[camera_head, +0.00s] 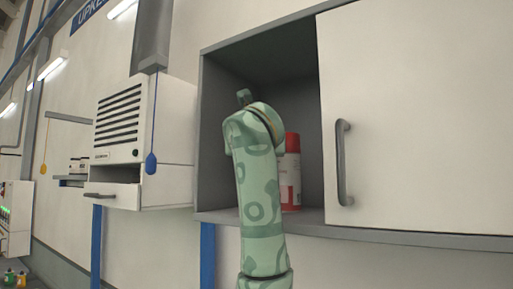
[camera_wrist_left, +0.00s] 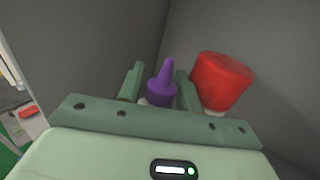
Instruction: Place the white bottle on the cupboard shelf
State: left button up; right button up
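My left gripper (camera_wrist_left: 160,84) is inside the open cupboard (camera_head: 214,150). In the left wrist view its two fingers stand on either side of a bottle with a purple pointed nozzle (camera_wrist_left: 162,88). A little of the bottle's white top shows under the nozzle and fills the gap, so the fingers look shut on it. In the head view my left arm hides this bottle, and I cannot tell whether its base touches the shelf (camera_head: 310,216). My right gripper is not in view.
A red-capped bottle (camera_head: 291,178) stands on the shelf just right of my arm; its red cap (camera_wrist_left: 222,80) is close beside the right finger. A closed white door (camera_head: 420,120) with a grey handle (camera_head: 343,162) covers the cupboard's right part. A white vented unit (camera_head: 140,130) hangs at left.

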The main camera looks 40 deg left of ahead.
pick_arm(q)
jog(key=b+v, duration=0.4)
jog(key=v, duration=0.7)
jog(key=shift+s+d, duration=0.2)
jog(key=shift+d, duration=0.05)
jog(key=shift+b, duration=0.3)
dwell(0.3)
